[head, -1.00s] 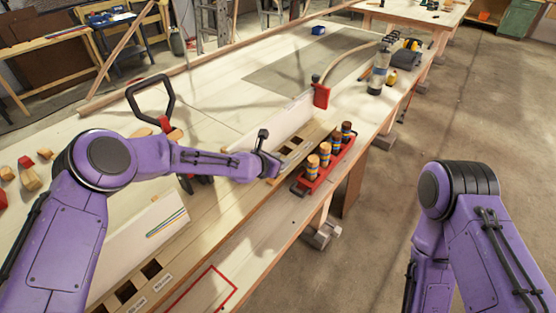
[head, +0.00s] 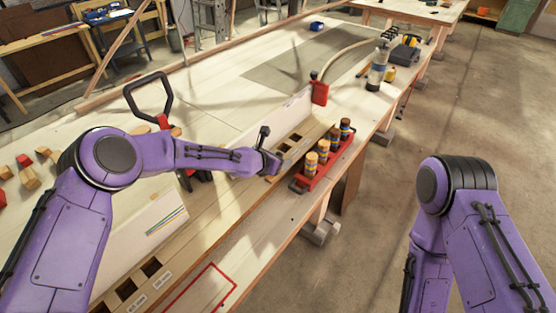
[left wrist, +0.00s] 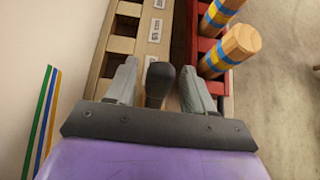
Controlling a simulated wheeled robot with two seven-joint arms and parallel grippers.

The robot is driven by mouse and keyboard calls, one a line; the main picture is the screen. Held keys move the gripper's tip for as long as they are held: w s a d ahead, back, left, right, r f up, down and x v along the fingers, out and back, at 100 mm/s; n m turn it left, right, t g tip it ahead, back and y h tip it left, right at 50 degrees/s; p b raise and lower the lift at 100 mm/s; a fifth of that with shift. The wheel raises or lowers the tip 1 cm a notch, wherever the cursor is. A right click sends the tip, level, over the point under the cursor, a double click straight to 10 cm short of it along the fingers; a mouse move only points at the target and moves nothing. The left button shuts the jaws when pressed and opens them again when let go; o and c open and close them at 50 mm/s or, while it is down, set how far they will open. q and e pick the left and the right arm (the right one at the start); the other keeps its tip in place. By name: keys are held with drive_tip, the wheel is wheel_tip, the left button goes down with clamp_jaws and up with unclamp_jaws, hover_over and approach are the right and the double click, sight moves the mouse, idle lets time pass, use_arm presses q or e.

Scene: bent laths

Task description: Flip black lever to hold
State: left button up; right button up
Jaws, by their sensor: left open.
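The black lever (head: 264,134) stands up from the wooden rail beside my left gripper (head: 274,164). In the left wrist view its dark rounded end (left wrist: 160,78) shows between the two grey fingers of my left gripper (left wrist: 160,88). The fingers are apart on either side of it, and I cannot tell whether either touches it. The lever's base is hidden. White labels (left wrist: 155,30) sit on the rail beyond the lever, too small to read. My right arm shows at the lower right, but its gripper is out of view.
A red rack (head: 325,166) with several striped wooden pegs stands just right of the gripper. A large black loop handle (head: 167,91) rises on the left. A red block (head: 319,92) and a bottle (head: 377,72) stand farther along the bench. The grey mat area (head: 295,68) is mostly clear.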

use_arm(q)
drive_tip(key=b+v, duration=0.2)
drive_tip(key=v, duration=0.8)
drive_tip(key=shift+s+b, duration=0.2)
drive_tip(key=shift+b, duration=0.1)
drive_tip(key=shift+r, duration=0.1)
